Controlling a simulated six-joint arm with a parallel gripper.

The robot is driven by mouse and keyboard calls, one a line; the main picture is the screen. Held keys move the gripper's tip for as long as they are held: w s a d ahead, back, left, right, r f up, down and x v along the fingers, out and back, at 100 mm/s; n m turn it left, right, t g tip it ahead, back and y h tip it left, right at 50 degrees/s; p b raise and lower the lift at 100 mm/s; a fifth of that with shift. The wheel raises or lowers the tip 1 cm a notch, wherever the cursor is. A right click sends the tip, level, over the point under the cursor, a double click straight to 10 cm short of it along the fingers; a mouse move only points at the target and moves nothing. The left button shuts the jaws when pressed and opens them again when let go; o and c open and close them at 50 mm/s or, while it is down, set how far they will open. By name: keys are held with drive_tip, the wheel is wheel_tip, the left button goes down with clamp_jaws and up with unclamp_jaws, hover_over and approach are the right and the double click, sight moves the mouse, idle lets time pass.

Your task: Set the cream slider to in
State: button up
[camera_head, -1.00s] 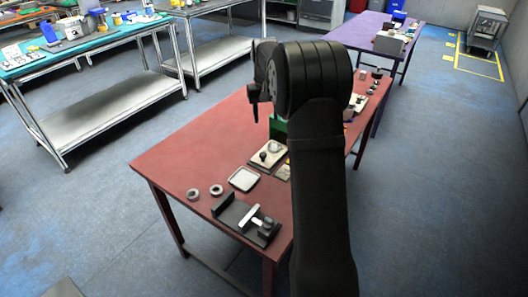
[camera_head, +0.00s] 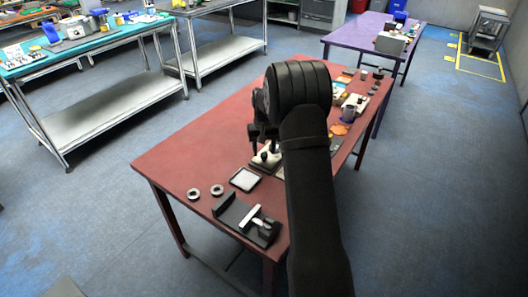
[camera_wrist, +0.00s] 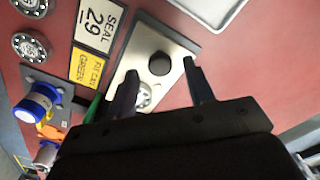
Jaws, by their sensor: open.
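A cream plate (camera_wrist: 178,47) with a dark round knob (camera_wrist: 159,64) lies on the red table; it looks like the cream slider. A silver round part (camera_wrist: 144,97) sits on the same plate, partly hidden by a finger. The plate also shows in the head view (camera_head: 258,167), partly hidden by my arm. My gripper (camera_wrist: 160,70) is open and empty above the plate. In the wrist view the knob appears between its fingertips; I cannot tell the height gap. No in or out marking is readable.
A white tray (camera_head: 245,179) lies beside the plate. A black fixture with a white bar (camera_head: 250,218) and two grey rings (camera_head: 193,194) are nearer the front. The wrist view shows a SEAL 29 card (camera_wrist: 97,22), a yellow label (camera_wrist: 88,70) and a blue-topped cylinder (camera_wrist: 40,103).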

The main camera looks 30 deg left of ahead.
drive_tip(key=shift+f, duration=0.8)
clamp_jaws()
drive_tip(key=shift+w, duration=3.5)
unclamp_jaws()
wheel_tip(320, 180, up, 18)
drive_tip(key=shift+f, duration=0.25)
